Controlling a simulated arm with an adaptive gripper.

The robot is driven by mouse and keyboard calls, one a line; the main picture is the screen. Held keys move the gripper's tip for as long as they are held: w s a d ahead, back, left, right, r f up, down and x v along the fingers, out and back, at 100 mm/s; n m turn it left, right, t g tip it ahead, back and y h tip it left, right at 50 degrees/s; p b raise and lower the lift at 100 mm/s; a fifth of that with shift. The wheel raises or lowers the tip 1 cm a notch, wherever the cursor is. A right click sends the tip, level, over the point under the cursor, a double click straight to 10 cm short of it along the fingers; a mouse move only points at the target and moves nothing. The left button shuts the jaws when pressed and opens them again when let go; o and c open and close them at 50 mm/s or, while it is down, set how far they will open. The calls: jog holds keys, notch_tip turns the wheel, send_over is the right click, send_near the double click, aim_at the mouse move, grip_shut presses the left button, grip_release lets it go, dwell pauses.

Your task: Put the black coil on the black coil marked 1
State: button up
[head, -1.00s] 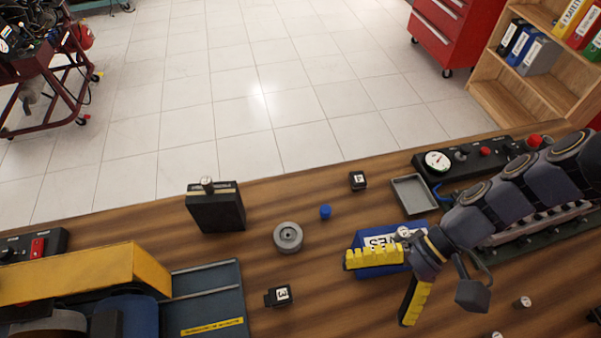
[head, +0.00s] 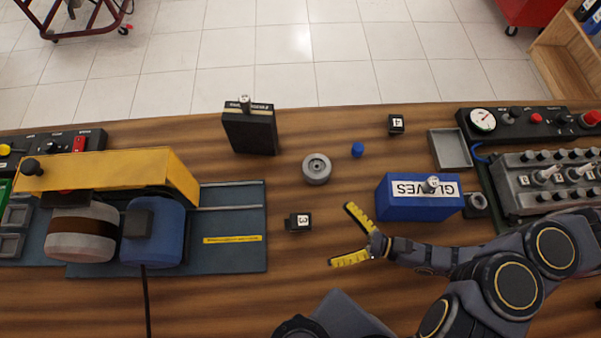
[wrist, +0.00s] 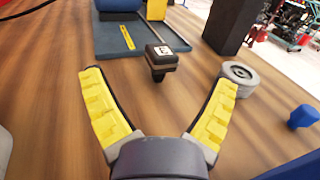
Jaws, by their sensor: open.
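A small black coil with a white label reading 3 (head: 300,222) lies on the wooden bench, just left of my gripper in the head view. It also shows ahead, between the fingers, in the wrist view (wrist: 160,57). A second small black coil (head: 396,124) sits near the bench's far edge. Its mark is too small to read surely; it looks like a 4 or a 1. My gripper (head: 341,235) is open and empty, its yellow fingers spread toward the labelled 3 coil and apart from it. In the wrist view my gripper (wrist: 160,80) shows both fingers.
A grey ring (head: 316,168), a blue cap (head: 357,150) and a black box (head: 250,130) stand beyond the coil. A blue GLOVES box (head: 418,203) is right of my gripper, with a grey tray (head: 450,148) behind. A machine base (head: 235,255) lies left. Bare bench lies between.

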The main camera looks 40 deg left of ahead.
aim_at(301, 221)
jog(key=shift+s+a+f+m, duration=0.1)
jog(key=shift+f+m, duration=0.15)
jog(key=shift+m, duration=0.05)
jog(key=shift+s+a, duration=0.15)
jog(key=shift+a, duration=0.1)
jog(key=shift+w+f+x, duration=0.1)
jog(key=shift+f+x, duration=0.1)
jog(key=shift+x, duration=1.55)
jog(key=shift+w+f+x, duration=0.1)
jog(key=shift+f+x, duration=0.05)
jog(key=shift+x, duration=1.65)
jog(key=shift+w+a, duration=0.1)
jog(key=c, duration=1.5)
